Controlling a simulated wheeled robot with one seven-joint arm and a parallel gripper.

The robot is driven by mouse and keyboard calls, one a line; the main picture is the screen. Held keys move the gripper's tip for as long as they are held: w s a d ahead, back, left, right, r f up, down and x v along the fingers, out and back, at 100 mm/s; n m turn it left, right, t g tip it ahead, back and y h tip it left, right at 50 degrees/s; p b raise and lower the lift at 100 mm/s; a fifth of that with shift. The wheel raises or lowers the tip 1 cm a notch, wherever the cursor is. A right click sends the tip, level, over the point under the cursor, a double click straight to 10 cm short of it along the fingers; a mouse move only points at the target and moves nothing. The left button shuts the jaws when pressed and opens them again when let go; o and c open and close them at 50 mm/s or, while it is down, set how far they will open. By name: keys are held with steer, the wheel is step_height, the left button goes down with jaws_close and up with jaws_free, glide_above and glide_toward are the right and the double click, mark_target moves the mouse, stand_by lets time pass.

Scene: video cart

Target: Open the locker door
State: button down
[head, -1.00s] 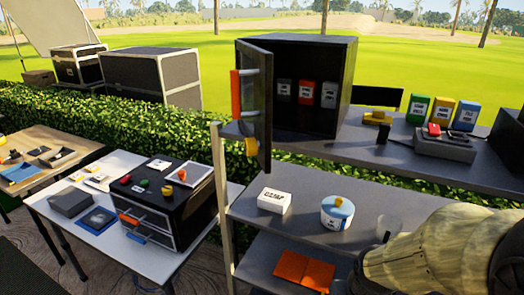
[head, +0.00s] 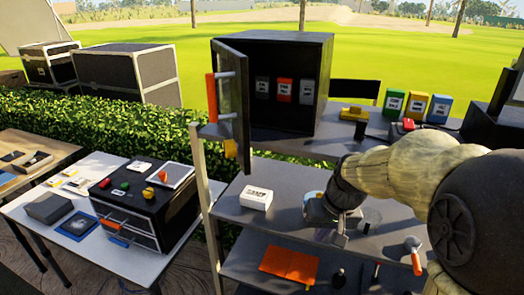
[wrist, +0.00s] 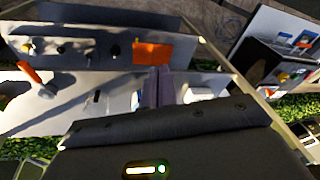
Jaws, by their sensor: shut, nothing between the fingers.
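The black locker (head: 305,50) stands on the top shelf of the cart. Its door (head: 232,95) is swung wide open toward the left front, with an orange handle (head: 211,98) on its outer face. The inside shows several labelled packs, one of them red (head: 285,91). My gripper (head: 340,238) is shut and empty, pointing down in front of the middle shelf, below and to the right of the door and apart from it. In the wrist view the fingers (wrist: 160,88) show against the shelves; I cannot make out the door there.
A white box (head: 256,198) and a partly hidden round container (head: 313,203) stand on the middle shelf. Orange pads (head: 289,263) lie on the lower shelf. A black drawer unit (head: 145,208) stands on the white table at left. Open space lies before the door.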

steer(key=w+a+r+n+y+p, duration=0.1)
steer(key=w+r, duration=0.3)
steer(key=r, duration=0.8)
steer(key=w+a+r+n+y+p, duration=0.1)
steer(key=w+a+r+n+y, duration=0.2)
steer(key=r, duration=0.8)
steer(key=shift+w+a+r+n+y+p, duration=0.2)
steer(key=shift+w+r+n+y+p, duration=0.2)
steer(key=shift+y, duration=0.2)
steer(key=a+f+p, duration=0.4)
steer(key=a+f, duration=0.4)
steer(key=a, duration=0.1)
steer(key=shift+w+a, duration=0.25)
steer(key=shift+f, duration=0.1)
